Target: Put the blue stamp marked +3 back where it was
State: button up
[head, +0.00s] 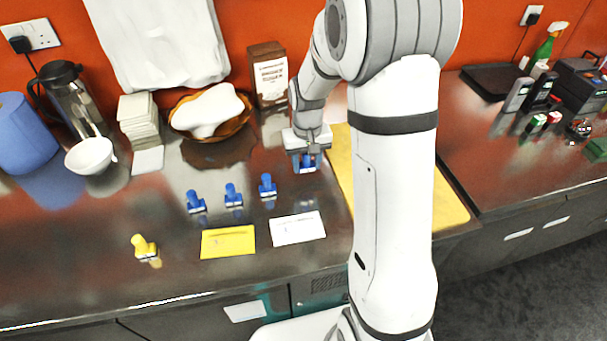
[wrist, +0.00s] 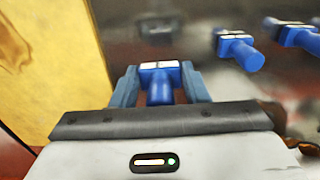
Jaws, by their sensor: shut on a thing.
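My gripper (head: 308,153) is shut on a blue stamp (head: 309,163) at the right end of the blue row, close to the counter. In the wrist view the held stamp (wrist: 160,90) sits between both fingers, its pale face outward. I cannot tell whether it touches the counter. Three more blue stamps stand upright to its left: a near one (head: 267,186), a middle one (head: 233,196) and a far one (head: 195,203). Two of them show clearly in the wrist view, one (wrist: 240,49) nearest my gripper. The +3 mark is too small to read on any stamp.
A yellow stamp (head: 144,247), a yellow card (head: 228,242) and a white card (head: 298,228) lie in front. A yellow board (head: 452,207) is right of the held stamp. Behind stand a brown box (head: 269,80) and a basket (head: 212,134) with white cloth.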

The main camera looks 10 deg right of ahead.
aim_at(306, 171)
jog(key=shift+s+f+p, duration=0.1)
jog(key=shift+f+p, duration=0.2)
jog(key=shift+f, duration=2.55)
jog(key=shift+f, duration=0.25)
jog(key=o, duration=0.8)
jog(key=shift+r, duration=0.1)
notch_tip(306, 171, up, 12)
jog(key=shift+r+b, duration=0.1)
jog(key=shift+b, duration=0.35)
jog(key=s+r+t, duration=0.1)
jog(key=s+r, duration=0.2)
jog(key=s, duration=0.4)
jog(key=s+r+t, duration=0.1)
jog(key=s+r, duration=0.1)
jog(key=s, duration=0.5)
jog(key=s+r+t, duration=0.1)
jog(key=s+r, duration=0.2)
jog(key=s, duration=0.4)
jog(key=shift+r, duration=0.3)
